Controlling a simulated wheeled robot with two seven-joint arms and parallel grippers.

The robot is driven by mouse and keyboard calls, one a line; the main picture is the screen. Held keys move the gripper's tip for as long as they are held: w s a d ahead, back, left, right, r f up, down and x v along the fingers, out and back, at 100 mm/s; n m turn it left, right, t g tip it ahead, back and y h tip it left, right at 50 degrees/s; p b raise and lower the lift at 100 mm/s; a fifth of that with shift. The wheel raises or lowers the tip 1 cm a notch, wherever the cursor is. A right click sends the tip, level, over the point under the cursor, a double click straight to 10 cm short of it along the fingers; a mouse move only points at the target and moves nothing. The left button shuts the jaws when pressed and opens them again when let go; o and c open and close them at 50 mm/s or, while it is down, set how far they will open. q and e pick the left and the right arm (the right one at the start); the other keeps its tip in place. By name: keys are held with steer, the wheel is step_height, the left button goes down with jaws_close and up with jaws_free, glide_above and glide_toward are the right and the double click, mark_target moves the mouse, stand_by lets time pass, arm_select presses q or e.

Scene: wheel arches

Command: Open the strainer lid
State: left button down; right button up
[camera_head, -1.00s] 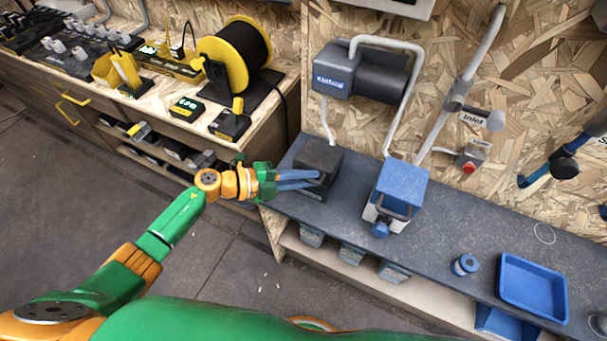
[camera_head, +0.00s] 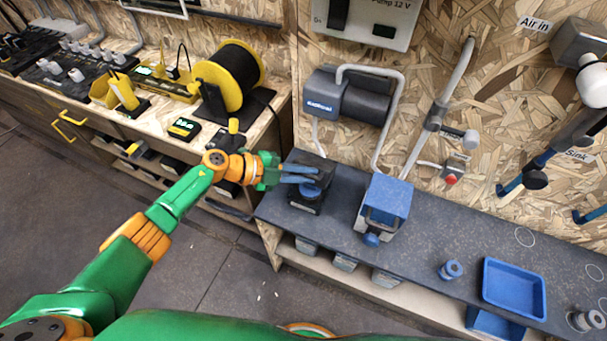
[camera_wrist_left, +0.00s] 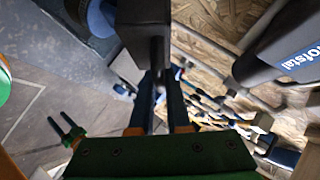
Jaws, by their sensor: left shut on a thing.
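The strainer (camera_head: 306,205) is a dark box on the grey bench, left of the blue-topped unit. Its dark lid (camera_head: 322,169) stands tilted up, and a blue round part (camera_head: 312,190) shows beneath it. My left gripper (camera_head: 312,174) reaches in from the left and is shut on the lid. In the left wrist view the dark lid (camera_wrist_left: 145,28) runs down to between the fingers (camera_wrist_left: 160,85); the exact contact is partly hidden. My right gripper (camera_wrist_left: 62,124) shows small at the left of the wrist view, its two blue fingers apart and empty.
A blue-topped unit (camera_head: 388,197) with a handle stands just right of the strainer. A pump (camera_head: 347,97) and pipes are on the wall behind. A small blue cylinder (camera_head: 451,270) and blue tray (camera_head: 515,288) lie farther right. A cable reel (camera_head: 229,77) stands at left.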

arm_select(q)
steer(key=c, duration=1.1)
jaws_free()
steer(key=shift+d, duration=0.1)
steer(key=shift+o, duration=1.1)
steer(key=shift+d, duration=0.15)
